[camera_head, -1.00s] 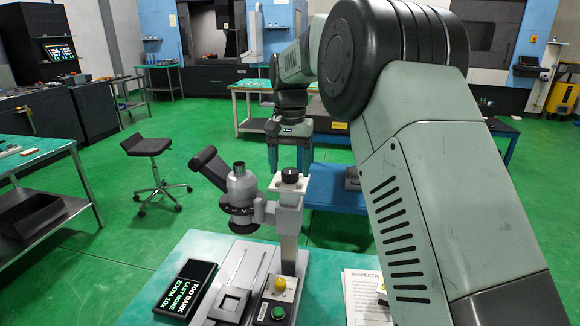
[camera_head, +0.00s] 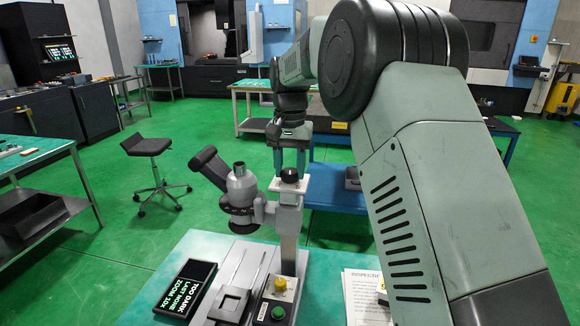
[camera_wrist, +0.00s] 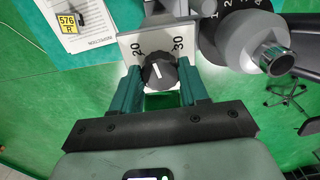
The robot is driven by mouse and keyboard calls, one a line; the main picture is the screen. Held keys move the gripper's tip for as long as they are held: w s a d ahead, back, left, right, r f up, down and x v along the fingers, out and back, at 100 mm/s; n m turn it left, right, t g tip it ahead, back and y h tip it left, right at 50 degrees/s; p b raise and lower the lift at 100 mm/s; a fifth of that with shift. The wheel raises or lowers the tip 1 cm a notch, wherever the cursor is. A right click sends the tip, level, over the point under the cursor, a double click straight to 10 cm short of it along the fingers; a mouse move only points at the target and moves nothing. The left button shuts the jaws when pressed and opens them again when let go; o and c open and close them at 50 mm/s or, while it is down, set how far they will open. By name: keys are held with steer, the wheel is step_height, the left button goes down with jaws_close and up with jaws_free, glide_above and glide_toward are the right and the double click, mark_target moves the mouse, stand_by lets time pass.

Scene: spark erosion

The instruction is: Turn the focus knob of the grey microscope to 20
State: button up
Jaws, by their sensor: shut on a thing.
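The grey microscope (camera_head: 241,185) stands on the near bench, its eyepiece tube tilted to the upper left. Its black focus knob (camera_head: 289,175) sits on a pale plate on top of the column. In the wrist view the knob (camera_wrist: 160,74) has a white pointer line aimed up and slightly left, between the plate's 20 mark at left and 30 mark at right. My gripper (camera_head: 289,166) points down over the column, shut on the knob. In the wrist view its green fingers (camera_wrist: 161,88) stand on either side of the knob.
A dark display (camera_head: 187,288) reads TOO DARK, LAST NONE, ZOOM 10X. A control box with a yellow knob (camera_head: 280,284) and green button (camera_head: 278,313) stands at the column's foot. A paper sheet (camera_head: 362,300) lies to the right. The microscope's grey head (camera_wrist: 255,45) is close beside the plate.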

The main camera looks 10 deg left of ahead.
mark_target(291, 171)
steer(key=shift+n, duration=3.3)
steer(key=o, duration=1.1)
steer(key=shift+c, duration=0.2)
steer(key=shift+r, duration=0.15)
step_height(291, 171, up, 11)
steer(key=shift+f, duration=0.2)
steer(key=shift+d, duration=0.1)
